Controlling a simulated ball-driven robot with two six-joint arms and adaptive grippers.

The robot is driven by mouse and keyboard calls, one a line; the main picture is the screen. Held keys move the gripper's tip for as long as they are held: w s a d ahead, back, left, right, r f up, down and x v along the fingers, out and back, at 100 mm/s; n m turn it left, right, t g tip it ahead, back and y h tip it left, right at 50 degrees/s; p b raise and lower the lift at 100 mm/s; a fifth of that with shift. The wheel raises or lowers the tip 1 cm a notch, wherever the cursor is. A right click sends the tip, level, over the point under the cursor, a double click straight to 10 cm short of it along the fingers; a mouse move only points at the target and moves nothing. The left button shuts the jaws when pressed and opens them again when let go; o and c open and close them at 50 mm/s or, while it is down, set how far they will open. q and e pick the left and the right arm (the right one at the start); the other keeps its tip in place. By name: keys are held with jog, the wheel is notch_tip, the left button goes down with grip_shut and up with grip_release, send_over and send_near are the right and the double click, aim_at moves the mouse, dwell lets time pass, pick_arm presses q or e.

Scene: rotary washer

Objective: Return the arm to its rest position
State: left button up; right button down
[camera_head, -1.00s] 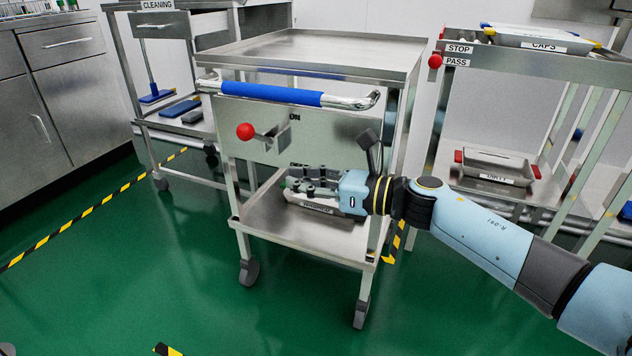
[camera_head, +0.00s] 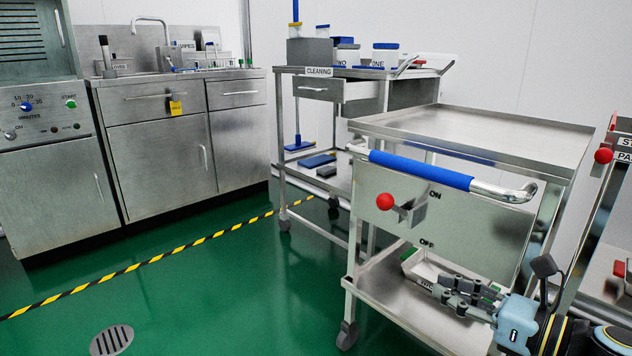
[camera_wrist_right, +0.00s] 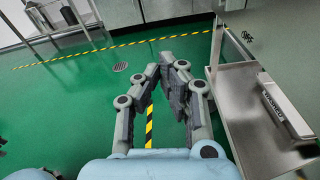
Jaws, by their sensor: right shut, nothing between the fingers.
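My right gripper (camera_head: 462,298) shows at the lower right of the head view, in front of the steel trolley (camera_head: 470,130) and near its lower shelf. In the wrist view the same gripper (camera_wrist_right: 172,72) points out over the green floor, to the left of the trolley shelf (camera_wrist_right: 250,110). Its fingers are shut with nothing between them. In the head view it partly covers a labelled tray (camera_head: 422,270) on that lower shelf. My left gripper is in neither view.
The trolley has a blue handle (camera_head: 420,170) and a red-knobbed lever (camera_head: 385,201). A cleaning cart (camera_head: 325,92) stands behind it. Steel cabinets (camera_head: 160,158) line the left wall. Green floor (camera_head: 225,290) with a striped line and a drain (camera_head: 111,340) lies open at left.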

jog(key=s+d+f+m+g+h, duration=0.1)
jog(key=s+d+f+m+h, duration=0.2)
jog(key=s+f+m+h, duration=0.55)
jog(key=s+d+f+m+g+h, duration=0.1)
jog(key=s+d+f+m+h, duration=0.25)
jog(key=s+f+m, duration=0.9)
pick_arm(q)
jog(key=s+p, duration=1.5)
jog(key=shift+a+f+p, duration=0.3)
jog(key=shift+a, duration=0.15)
pick_arm(e)
jog(key=s+f+m+g, duration=0.2)
jog(key=s+m+g, duration=0.3)
jog(key=s+m, duration=0.5)
jog(key=s+f+m+g, duration=0.3)
jog(key=s+m, duration=0.7)
jog(key=s, duration=1)
jog(key=g, duration=0.2)
jog(key=shift+a+f+m+g+y, duration=0.2)
jog(key=shift+a+m+g+y, duration=0.1)
jog(key=shift+a+m+g, duration=0.1)
jog(key=shift+s, duration=0.1)
